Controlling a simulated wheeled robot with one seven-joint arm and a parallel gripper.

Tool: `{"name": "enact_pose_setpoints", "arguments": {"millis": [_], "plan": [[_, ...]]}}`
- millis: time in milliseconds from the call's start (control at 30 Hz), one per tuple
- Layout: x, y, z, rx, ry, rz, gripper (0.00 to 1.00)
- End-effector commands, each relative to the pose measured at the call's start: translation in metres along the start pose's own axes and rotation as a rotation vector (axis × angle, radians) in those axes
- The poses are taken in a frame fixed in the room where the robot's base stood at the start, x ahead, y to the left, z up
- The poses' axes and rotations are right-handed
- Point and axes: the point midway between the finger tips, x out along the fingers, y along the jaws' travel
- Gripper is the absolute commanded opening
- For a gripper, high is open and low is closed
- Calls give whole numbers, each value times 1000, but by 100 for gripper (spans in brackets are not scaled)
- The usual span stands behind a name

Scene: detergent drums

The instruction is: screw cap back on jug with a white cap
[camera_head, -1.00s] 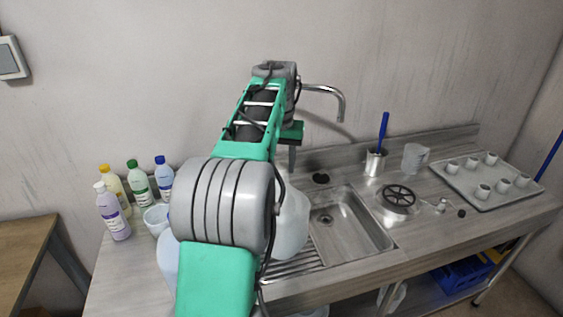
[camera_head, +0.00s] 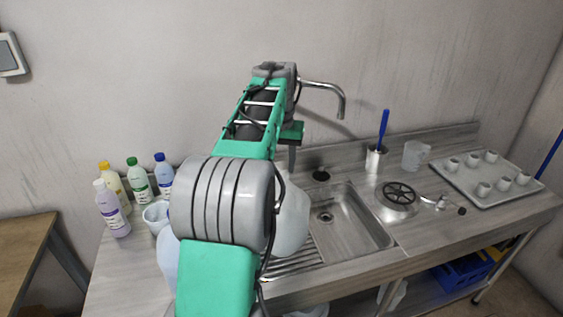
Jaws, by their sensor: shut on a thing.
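A whitish translucent jug (camera_head: 291,222) stands on the ribbed drainer left of the sink bowl, partly hidden behind my arm. My gripper (camera_head: 292,158) points down above the jug's top, and only part of one finger shows. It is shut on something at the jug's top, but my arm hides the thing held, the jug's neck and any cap. A second pale bluish container (camera_head: 168,258) stands left of my arm and is mostly hidden. I cannot tell its cap.
Several bottles (camera_head: 138,180) and a pale cup (camera_head: 156,216) stand at the left. The sink bowl (camera_head: 350,232) is empty, with a faucet (camera_head: 340,100) behind. A brush holder (camera_head: 375,160), clear beaker (camera_head: 414,155) and tray of small cups (camera_head: 455,184) stand right.

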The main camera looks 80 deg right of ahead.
Motion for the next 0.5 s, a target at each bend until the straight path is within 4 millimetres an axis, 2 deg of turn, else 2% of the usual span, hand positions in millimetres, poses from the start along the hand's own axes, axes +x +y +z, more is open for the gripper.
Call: {"name": "enact_pose_setpoints", "arguments": {"millis": [500], "plan": [[3,0,0,0,0,0,3]]}}
